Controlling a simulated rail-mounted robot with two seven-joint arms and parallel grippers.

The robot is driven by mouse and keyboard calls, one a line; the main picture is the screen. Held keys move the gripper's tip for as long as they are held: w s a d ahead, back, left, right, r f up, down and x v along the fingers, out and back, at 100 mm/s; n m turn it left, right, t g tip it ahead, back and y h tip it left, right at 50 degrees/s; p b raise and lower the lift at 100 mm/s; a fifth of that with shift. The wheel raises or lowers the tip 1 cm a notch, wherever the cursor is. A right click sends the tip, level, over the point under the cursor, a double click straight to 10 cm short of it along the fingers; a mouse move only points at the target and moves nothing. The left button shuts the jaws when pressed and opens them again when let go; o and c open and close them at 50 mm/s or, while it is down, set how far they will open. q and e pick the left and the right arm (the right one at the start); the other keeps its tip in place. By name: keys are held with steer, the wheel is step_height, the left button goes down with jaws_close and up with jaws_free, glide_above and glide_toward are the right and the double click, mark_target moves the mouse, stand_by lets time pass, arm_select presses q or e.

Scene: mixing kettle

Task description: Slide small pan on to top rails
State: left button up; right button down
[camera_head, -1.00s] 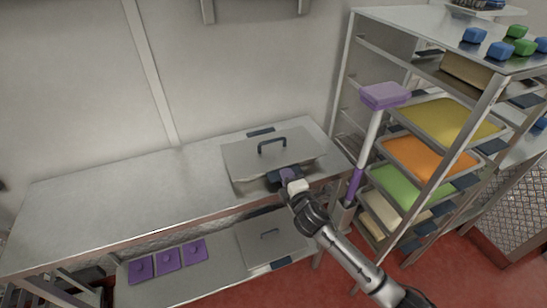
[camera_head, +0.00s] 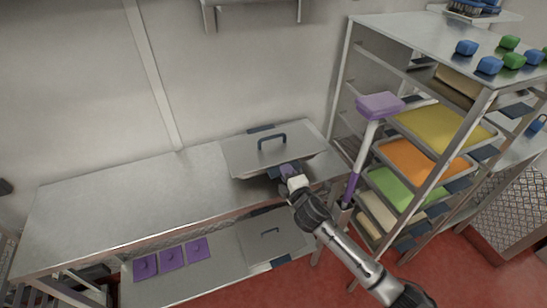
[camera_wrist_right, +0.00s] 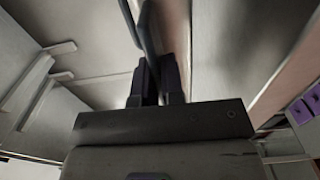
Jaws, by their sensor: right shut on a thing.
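In the right wrist view the two dark fingers (camera_wrist_right: 158,82) are close together beside grey metal. The rack (camera_head: 400,35) with rails stands right of the pan. My left gripper is out of view.
The rack holds yellow (camera_head: 443,128), orange (camera_head: 408,158) and green (camera_head: 390,186) trays. A purple-headed tool (camera_head: 379,105) stands at its left front, between pan and rack. A second lidded pan (camera_head: 290,238) and purple pads (camera_head: 171,258) sit on the lower shelf. The table's left is clear.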

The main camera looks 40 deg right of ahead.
steer(key=shift+r, duration=0.75)
steer(key=shift+f, duration=0.1)
steer(key=shift+d, duration=0.1)
